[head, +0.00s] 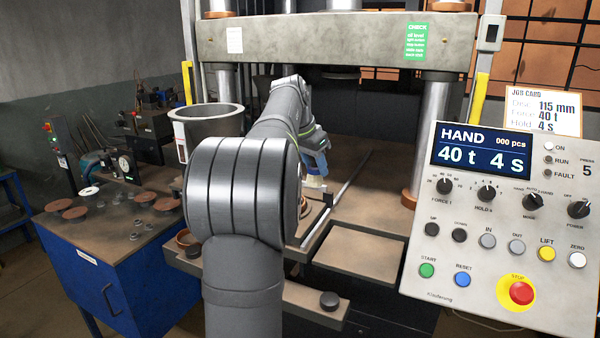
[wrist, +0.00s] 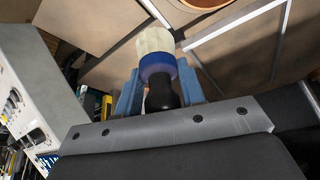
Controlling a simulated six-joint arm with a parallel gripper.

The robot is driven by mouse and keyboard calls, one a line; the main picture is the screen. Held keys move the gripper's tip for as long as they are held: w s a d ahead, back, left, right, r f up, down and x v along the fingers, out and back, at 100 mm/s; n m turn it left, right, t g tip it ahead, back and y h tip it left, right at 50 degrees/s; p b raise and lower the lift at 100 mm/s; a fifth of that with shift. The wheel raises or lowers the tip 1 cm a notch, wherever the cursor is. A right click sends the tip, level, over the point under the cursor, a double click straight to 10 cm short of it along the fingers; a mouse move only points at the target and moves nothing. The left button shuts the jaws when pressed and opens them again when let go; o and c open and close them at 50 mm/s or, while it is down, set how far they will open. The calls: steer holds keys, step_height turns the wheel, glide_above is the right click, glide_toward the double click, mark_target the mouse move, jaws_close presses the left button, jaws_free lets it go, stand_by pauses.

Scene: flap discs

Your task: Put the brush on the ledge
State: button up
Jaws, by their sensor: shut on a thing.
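The brush shows in the wrist view with cream bristles, a blue band (wrist: 157,66) and a dark handle. My gripper (wrist: 160,88) is shut on it, with a blue finger on each side and the bristles pointing away. In the head view, my gripper (head: 314,160) is over the press bed, partly behind my arm, and the brush's pale bristles (head: 315,181) show below it. A narrow brown ledge (head: 298,293) runs along the press front, nearer the camera than the brush; my arm hides part of it.
A dark round knob (head: 330,300) sits on the ledge's right end. A grey bucket (head: 208,112) stands left of my arm. A control panel (head: 500,220) fills the right. A blue cabinet (head: 110,275) with discs on top is at left. A metal rail (head: 338,197) crosses the bed.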

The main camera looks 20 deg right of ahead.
steer(key=s+d+f, duration=0.2)
steer(key=s+d, duration=0.1)
steer(key=s, duration=0.3)
steer(key=s+d+f, duration=0.3)
steer(key=s, duration=0.2)
steer(key=shift+s+a+f, duration=0.1)
steer(key=shift+s+f, duration=0.05)
steer(key=shift+f, duration=1.5)
steer(key=shift+s+d+f, duration=0.1)
steer(key=shift+s+f, duration=0.05)
steer(key=shift+f, duration=1.55)
steer(key=shift+s+a+f, duration=0.1)
steer(key=shift+s+f, duration=0.05)
steer(key=shift+f, duration=1.5)
steer(key=shift+f, duration=0.2)
steer(key=o, duration=1)
